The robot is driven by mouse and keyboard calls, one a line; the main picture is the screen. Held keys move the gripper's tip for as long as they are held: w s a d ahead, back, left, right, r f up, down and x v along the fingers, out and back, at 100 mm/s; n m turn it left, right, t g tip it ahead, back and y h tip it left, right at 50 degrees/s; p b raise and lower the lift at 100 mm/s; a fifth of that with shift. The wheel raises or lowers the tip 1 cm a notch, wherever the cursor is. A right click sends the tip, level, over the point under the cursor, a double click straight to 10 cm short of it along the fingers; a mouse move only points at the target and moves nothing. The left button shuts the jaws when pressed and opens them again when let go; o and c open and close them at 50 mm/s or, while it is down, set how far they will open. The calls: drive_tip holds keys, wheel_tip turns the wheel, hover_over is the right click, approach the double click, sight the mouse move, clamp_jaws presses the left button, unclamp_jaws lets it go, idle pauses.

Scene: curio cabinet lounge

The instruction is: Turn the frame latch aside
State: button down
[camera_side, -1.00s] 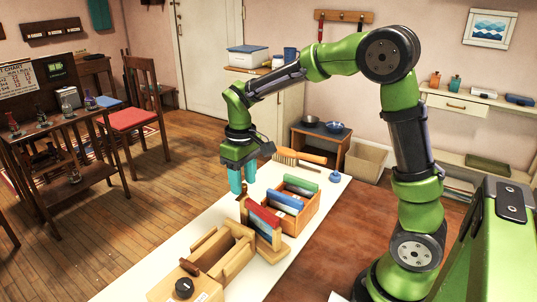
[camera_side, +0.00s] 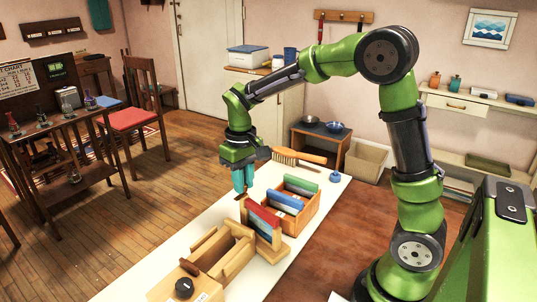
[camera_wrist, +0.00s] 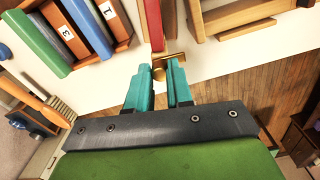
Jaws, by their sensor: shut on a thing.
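The frame latch (camera_wrist: 169,56) is a small brass bar with a round knob, at the end of a narrow red-edged frame (camera_wrist: 153,22) in the wrist view. My gripper (camera_wrist: 165,78) has its teal fingers closed around the latch's knob. The latch is mostly hidden by the fingers there.
An open wooden box (camera_side: 222,250) with a dark knob in front stands nearer. A brush (camera_side: 298,157) lies at the white counter's far end.

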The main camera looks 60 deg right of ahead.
drive_tip(key=shift+m, duration=1.1)
drive_tip(key=c, duration=1)
unclamp_jaws()
wheel_tip(320, 180, up, 17)
